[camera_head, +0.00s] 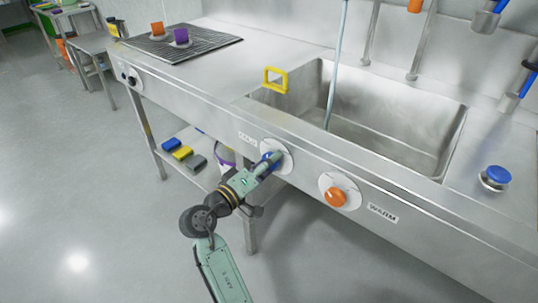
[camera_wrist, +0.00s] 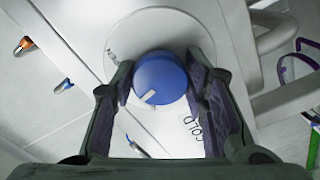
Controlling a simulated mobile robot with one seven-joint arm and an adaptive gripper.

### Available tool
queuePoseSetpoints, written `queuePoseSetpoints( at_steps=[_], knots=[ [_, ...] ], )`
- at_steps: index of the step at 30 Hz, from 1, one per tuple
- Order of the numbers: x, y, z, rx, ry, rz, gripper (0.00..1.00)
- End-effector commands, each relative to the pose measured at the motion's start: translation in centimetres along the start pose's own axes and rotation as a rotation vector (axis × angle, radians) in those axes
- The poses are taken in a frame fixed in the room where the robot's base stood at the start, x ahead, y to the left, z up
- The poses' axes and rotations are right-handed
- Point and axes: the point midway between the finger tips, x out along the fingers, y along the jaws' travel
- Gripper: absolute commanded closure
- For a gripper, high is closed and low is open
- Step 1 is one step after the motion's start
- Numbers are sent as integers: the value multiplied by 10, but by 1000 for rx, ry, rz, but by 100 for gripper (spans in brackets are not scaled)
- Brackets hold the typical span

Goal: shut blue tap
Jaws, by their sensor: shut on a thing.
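The blue tap (camera_wrist: 160,78) is a round knob with a white pointer mark, set on a round pale plate (camera_wrist: 120,35) on the sink's front panel. A label reading COLD stands beside it. My gripper (camera_wrist: 163,88) is around the knob, one finger on each side, shut on it. In the head view the blue tap (camera_head: 269,160) is mostly hidden by my gripper (camera_head: 264,166). The white mark points to the lower left in the wrist view. Part of a word shows on the plate near the left finger.
An orange tap (camera_head: 335,196) labelled WARM is to the right on the same panel. A steel sink basin (camera_head: 400,125) lies behind, with a yellow frame-like piece (camera_head: 275,79) at its rim. A blue-topped button (camera_head: 495,176) is at the right. Sponge-like blocks (camera_head: 183,152) lie on the lower shelf.

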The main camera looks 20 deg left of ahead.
Motion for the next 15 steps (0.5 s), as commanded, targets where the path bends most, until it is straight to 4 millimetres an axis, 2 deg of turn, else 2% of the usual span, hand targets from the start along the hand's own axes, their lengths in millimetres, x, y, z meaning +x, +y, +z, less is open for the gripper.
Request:
queuePoseSetpoints(
  at_steps=[6, 15],
  knots=[
    [-1, 4, -3, -202, 1, -2, 87],
    [0, 3, -2, -417, 2, -1, 87]
  ],
)
